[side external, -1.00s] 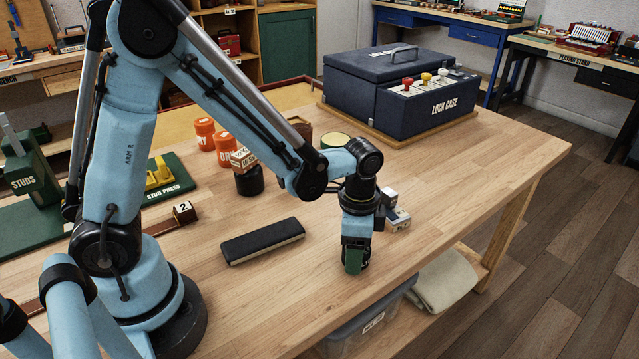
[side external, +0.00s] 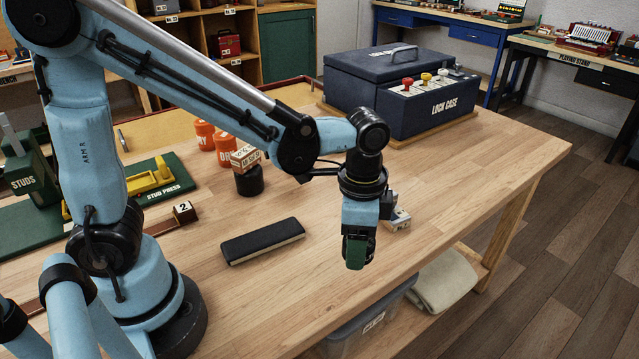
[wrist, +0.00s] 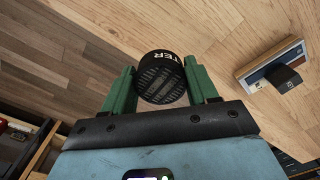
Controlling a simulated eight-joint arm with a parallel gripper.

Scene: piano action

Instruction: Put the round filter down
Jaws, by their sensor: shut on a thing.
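The round filter (wrist: 160,80) is a short black cylinder with a grille face and white lettering ending in "TER". In the wrist view it sits between the two green fingers of my gripper (wrist: 158,70), which touch its sides. In the side view my gripper (side external: 356,256) points down over the front part of the wooden workbench (side external: 450,190), near its front edge. The filter is mostly hidden behind the green finger there. The gripper looks a little above the bench top.
The lock case (side external: 438,108) is at the back. The bench's right side is clear.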

